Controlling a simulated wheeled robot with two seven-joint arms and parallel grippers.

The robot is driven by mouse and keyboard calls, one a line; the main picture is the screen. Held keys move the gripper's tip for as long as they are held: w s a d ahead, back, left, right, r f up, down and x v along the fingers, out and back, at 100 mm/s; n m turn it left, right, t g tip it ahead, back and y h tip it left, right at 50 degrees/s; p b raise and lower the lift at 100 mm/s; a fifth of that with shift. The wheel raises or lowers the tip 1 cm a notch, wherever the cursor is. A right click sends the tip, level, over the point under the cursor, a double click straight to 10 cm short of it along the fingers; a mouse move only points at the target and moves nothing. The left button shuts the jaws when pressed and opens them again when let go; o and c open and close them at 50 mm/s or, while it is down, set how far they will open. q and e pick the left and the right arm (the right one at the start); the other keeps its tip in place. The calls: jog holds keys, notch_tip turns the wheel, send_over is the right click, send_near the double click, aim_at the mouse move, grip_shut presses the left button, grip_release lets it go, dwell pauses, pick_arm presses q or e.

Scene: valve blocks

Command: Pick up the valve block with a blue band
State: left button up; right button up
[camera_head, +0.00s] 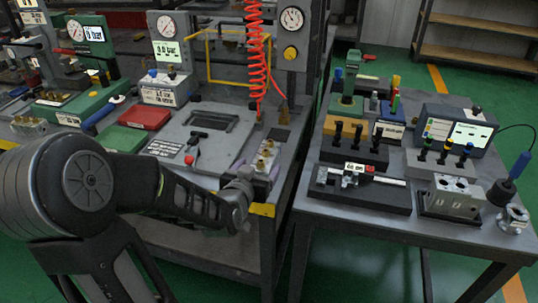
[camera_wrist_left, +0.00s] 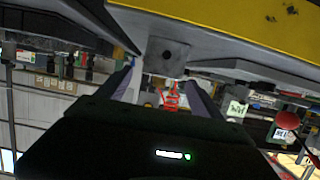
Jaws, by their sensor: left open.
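A small grey valve block with brass fittings on top (camera_head: 266,154) sits near the right front corner of the left bench. No blue band can be made out on it from here. My left gripper (camera_head: 256,167) is open at this block, and its fingers seem to lie on either side of it. In the left wrist view the open fingers of my left gripper (camera_wrist_left: 165,92) have a grey face with a dark hole (camera_wrist_left: 167,56) between them, probably the block. Whether they touch it cannot be told. Another block with brass fittings (camera_head: 29,126) stands at the far left. My right gripper is not in view.
A grey plate fixture (camera_head: 186,148) and a red box (camera_head: 144,117) lie left of the gripper. A red coiled hose (camera_head: 254,50) hangs behind. A gap separates the right table (camera_head: 330,221), which holds gauges and a grey holed block (camera_head: 450,196). Yellow tape (camera_head: 262,209) marks the bench edge.

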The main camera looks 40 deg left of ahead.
aim_at(266, 155)
pick_arm(q)
jog(key=shift+s, duration=0.1)
jog(key=shift+x, duration=1.3)
jog(key=shift+x, duration=2.6)
grip_shut()
